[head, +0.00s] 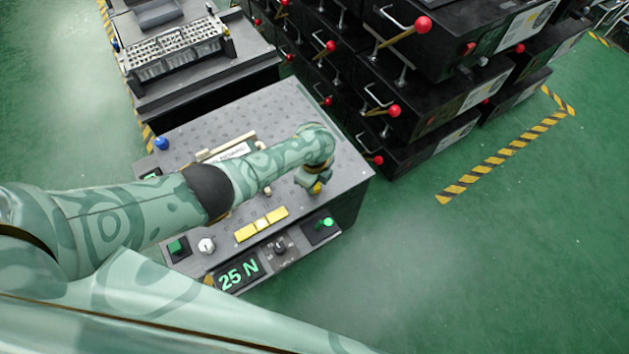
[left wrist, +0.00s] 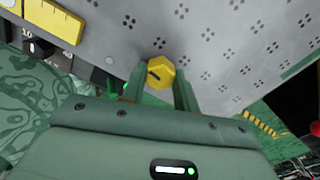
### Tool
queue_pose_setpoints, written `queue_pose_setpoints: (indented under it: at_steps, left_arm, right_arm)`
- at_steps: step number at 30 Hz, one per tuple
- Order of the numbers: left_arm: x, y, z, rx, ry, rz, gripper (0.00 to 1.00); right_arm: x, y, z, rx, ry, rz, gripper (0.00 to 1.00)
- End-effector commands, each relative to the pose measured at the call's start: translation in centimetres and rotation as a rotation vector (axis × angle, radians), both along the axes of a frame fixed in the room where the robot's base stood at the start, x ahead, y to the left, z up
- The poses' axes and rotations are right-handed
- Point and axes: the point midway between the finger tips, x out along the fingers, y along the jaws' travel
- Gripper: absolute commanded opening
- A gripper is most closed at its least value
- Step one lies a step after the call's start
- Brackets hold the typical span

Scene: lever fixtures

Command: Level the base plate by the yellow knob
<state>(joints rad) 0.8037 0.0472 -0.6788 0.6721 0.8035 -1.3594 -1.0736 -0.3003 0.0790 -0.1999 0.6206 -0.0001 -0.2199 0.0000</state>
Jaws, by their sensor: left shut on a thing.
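The base plate (head: 275,112) is a grey, dotted top on a dark box in the middle of the head view; it also fills the upper left wrist view (left wrist: 215,45). The yellow knob (left wrist: 160,72) is six-sided with a dark slot, at the plate's near edge. My left gripper (head: 316,186) reaches over the plate's near right corner. In the left wrist view its two fingers stand on either side of the yellow knob, shut on it. In the head view the gripper mostly hides the knob. My right gripper is not in view.
A yellow bar with a pale middle (head: 261,223) lies along the near edge. Below are a 25 N display (head: 239,273), a white knob (head: 206,245) and a green knob (head: 328,222). A blue knob (head: 161,143) is at the far left corner. Dark racks with red-balled levers (head: 423,25) stand behind.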

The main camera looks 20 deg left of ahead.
Motion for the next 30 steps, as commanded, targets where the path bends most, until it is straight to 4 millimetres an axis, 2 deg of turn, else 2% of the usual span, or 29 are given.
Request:
queue_pose_setpoints:
  at_steps: [17, 18, 19, 20, 27, 30]
  left_arm:
    - [-0.1, -0.21, -0.06, -0.005, 0.001, -0.029, 0.07]
    - [-0.1, -0.2, -0.06, -0.005, 0.001, -0.029, 0.41]
    - [-0.09, -0.19, -0.05, -0.004, 0.001, -0.029, 0.49]
    - [-0.08, -0.17, -0.05, -0.004, 0.001, -0.029, 0.52]
    - [-0.03, -0.09, 0.02, -0.002, 0.001, -0.029, 0.52]
    - [0.04, -0.07, 0.7, -0.002, -0.003, -0.028, 0.52]
  right_arm:
    - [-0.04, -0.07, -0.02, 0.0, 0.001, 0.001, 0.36]
    - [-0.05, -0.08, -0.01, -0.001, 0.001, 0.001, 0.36]
    - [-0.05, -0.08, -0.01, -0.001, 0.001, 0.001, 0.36]
    - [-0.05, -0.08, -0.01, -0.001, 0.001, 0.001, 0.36]
    - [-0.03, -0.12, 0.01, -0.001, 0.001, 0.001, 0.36]
    - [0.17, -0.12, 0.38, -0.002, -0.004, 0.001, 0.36]
